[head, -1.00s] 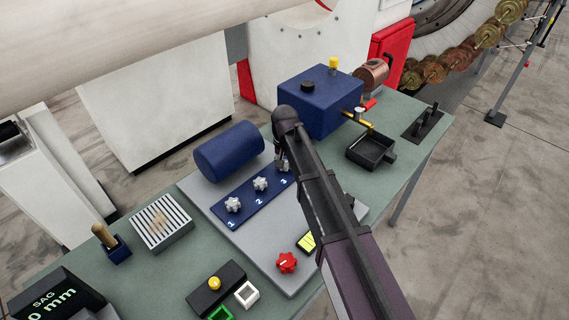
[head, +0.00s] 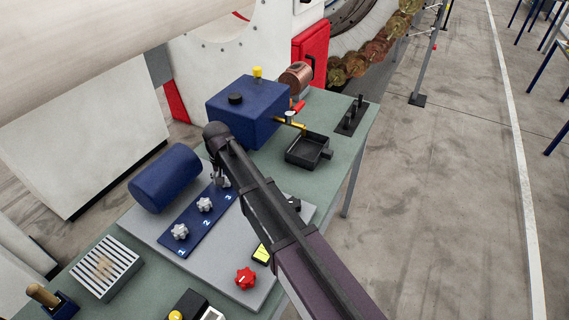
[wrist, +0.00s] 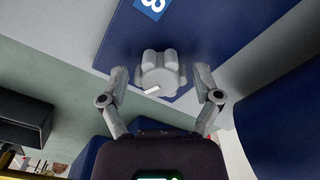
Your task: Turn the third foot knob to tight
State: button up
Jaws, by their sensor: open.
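The third foot knob (wrist: 159,77) is a light grey lobed knob with a white mark, on the blue strip (wrist: 190,30) by the digit 3 in the wrist view. My gripper (wrist: 160,84) is open, with one finger on each side of the knob and a gap showing on both sides. In the head view my gripper (head: 221,178) is over the far end of the blue strip (head: 188,234), and my arm mostly hides the third knob. Knobs one (head: 180,231) and two (head: 205,204) stand in line on the strip.
A dark blue cylinder (head: 164,178) lies close left of the strip. A blue box (head: 245,112) with a brass tap and a black tray (head: 307,150) stand beyond. A red knob (head: 245,278) and a ribbed grey block (head: 105,268) are nearer.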

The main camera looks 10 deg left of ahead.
jog(key=shift+n, duration=0.4)
